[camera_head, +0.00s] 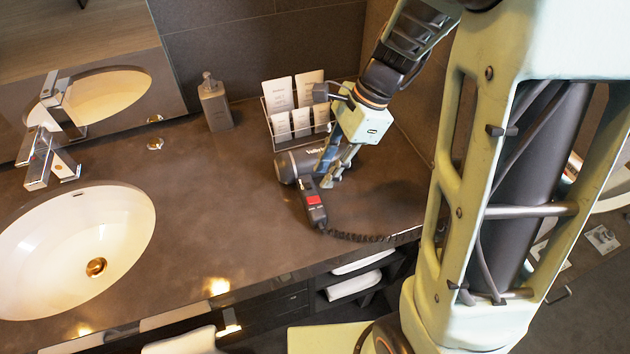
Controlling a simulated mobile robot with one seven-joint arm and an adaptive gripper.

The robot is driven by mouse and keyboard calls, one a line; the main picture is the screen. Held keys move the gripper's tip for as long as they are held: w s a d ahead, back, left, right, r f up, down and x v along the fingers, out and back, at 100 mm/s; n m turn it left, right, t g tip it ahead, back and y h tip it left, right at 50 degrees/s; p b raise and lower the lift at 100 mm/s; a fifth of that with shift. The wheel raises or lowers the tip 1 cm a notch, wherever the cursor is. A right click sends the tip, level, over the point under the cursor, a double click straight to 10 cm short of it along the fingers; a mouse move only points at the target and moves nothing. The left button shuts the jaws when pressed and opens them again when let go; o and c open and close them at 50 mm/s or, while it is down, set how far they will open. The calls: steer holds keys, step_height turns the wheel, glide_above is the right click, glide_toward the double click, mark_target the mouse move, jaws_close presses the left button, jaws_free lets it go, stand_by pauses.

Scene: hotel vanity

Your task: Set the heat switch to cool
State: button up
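A dark hair dryer (286,166) lies on the brown vanity counter (215,215) right of the middle. Its barrel points left, and its handle comes toward the front with a coiled cord at the end. A red switch part (313,200) shows on the handle; its setting is too small to read. My gripper (329,176) points down just right of the dryer, close to the barrel and upper handle. Its fingers overlap part of the dryer in this view. I cannot tell whether they touch it, or whether they are open or shut.
A wire rack (266,122) with white packets stands behind the dryer, close to my wrist. A grey soap dispenser (214,103) is at its left. The white sink (75,245) and chrome faucet (41,158) are at the left. The counter's middle is clear.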

mark_target(309, 201)
steer(key=x, duration=0.7)
steer(key=shift+a+f, duration=0.15)
steer(key=shift+f, duration=0.2)
steer(key=shift+c, duration=0.2)
jaws_close()
